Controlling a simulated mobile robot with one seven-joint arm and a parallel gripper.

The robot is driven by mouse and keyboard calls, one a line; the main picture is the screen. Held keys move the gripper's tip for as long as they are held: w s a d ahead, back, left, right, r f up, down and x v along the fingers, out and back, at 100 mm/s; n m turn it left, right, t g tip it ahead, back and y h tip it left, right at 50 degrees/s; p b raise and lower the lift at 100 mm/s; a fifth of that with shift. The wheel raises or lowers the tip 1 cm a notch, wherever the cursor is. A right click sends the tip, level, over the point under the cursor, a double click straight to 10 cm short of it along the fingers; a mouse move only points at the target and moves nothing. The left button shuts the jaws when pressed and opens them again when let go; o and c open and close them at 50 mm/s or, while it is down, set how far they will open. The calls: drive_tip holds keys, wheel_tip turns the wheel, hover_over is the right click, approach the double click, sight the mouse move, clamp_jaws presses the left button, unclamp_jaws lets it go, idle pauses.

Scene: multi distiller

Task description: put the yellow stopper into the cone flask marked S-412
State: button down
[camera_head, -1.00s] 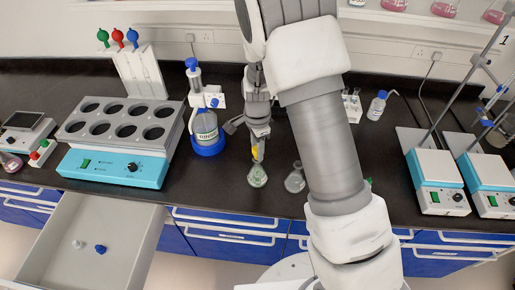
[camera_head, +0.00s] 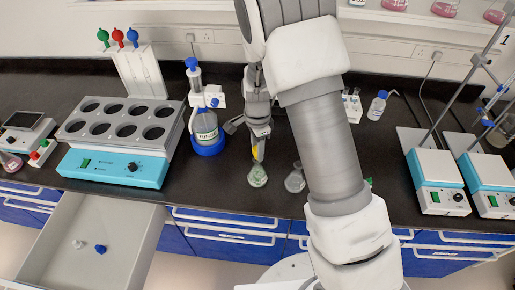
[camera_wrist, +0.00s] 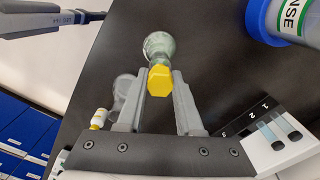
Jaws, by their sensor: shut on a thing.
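The yellow stopper (camera_wrist: 160,82) is between the fingertips of my gripper (camera_wrist: 158,76), which is shut on it. In the head view the stopper (camera_head: 255,152) shows at the tip of my gripper (camera_head: 257,150). A cone flask with green-tinted contents (camera_head: 257,178) stands upright on the bench just below. In the wrist view the stopper overlaps the neck of this flask (camera_wrist: 158,46); whether it is in the mouth or just above it, I cannot tell. A second, greyish cone flask (camera_head: 295,180) stands to the right, partly behind a finger in the wrist view (camera_wrist: 122,88). No S-412 mark is readable.
A block heater with round wells (camera_head: 120,130) is further left. An open drawer (camera_head: 85,235) juts out at front left. Hotplate stirrers (camera_head: 437,180) stand at right. The flasks are near the bench's front edge.

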drive_tip(key=shift+f+b, duration=0.6)
drive_tip(key=shift+f, duration=0.3)
drive_tip(key=shift+c, duration=2.4)
unclamp_jaws()
wheel_tip(320, 180, up, 18)
drive_tip(key=shift+f+b, duration=0.25)
drive_tip(key=shift+b, duration=0.1)
drive_tip(key=s+d+r+n+t+y, duration=0.1)
drive_tip(key=s+d+r+n, duration=0.25)
drive_tip(key=s+r, duration=0.2)
drive_tip(key=s+d+r+n+t, duration=0.2)
drive_tip(key=s+d+r+n, duration=0.15)
drive_tip(key=s+r, duration=0.2)
drive_tip(key=s+d+n+t+h, duration=0.1)
drive_tip(key=s+d+n+t, duration=0.1)
drive_tip(key=s+n, duration=0.5)
drive_tip(key=s, duration=0.4)
drive_tip(key=shift+s+d+r+t, duration=0.15)
drive_tip(key=shift+s+d+t, duration=0.05)
drive_tip(key=shift+d+t, duration=0.1)
